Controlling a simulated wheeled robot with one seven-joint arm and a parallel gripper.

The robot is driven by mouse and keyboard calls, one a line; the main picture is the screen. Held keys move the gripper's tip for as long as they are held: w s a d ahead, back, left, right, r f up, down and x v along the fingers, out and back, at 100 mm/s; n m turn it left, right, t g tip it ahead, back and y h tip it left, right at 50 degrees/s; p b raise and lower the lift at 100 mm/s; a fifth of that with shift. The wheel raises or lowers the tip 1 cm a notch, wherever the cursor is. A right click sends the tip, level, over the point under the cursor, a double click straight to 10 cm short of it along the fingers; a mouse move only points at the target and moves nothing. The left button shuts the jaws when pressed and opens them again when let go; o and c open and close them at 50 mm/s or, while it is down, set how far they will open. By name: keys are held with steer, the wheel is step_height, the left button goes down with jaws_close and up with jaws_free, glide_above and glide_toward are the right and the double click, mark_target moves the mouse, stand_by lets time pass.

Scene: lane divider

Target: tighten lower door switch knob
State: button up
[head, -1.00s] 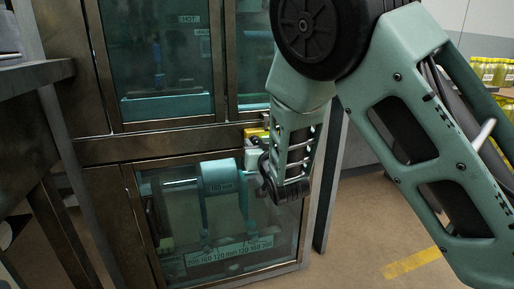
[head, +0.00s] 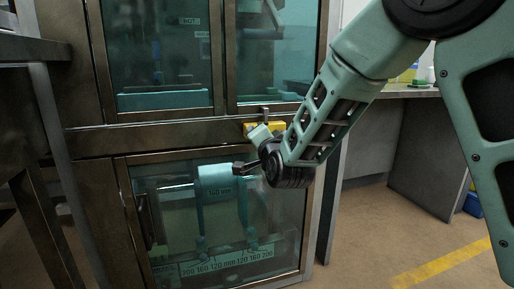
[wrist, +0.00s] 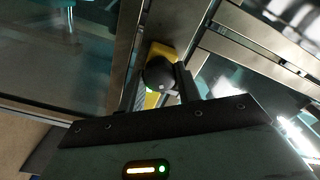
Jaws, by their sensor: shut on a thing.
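The lower door (head: 118,205) is a metal-framed glass door and looks closed. A yellow switch (head: 279,127) sits at the upper right of its frame, just below the upper doors. In the wrist view the yellow switch body (wrist: 160,50) carries a round black knob (wrist: 158,72). My gripper (wrist: 165,82) has one finger on each side of this knob and is shut on it. In the head view my gripper (head: 246,166) is at the switch, and my wrist hides the knob and part of the switch.
Upper glass doors (head: 165,60) stand above the lower one. Behind the lower glass are a teal mechanism (head: 216,180) and a millimetre scale (head: 225,260). A dark metal table (head: 30,48) stands close on the left. Floor with a yellow stripe (head: 440,264) is open at right.

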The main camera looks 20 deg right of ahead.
steer(key=shift+f+m+b, duration=0.15)
steer(key=shift+m+b, duration=1.1)
steer(key=shift+m, duration=0.35)
steer(key=shift+f+m+b, duration=0.1)
steer(key=shift+m+b, duration=1.15)
steer(key=shift+m, duration=0.35)
steer(key=o, duration=1)
steer(key=shift+s+r, duration=0.1)
steer(key=shift+r, duration=0.05)
steer(key=shift+c, duration=0.2)
steer(key=s+b, duration=0.4)
steer(key=s, duration=1.3)
steer(key=shift+s, duration=0.2)
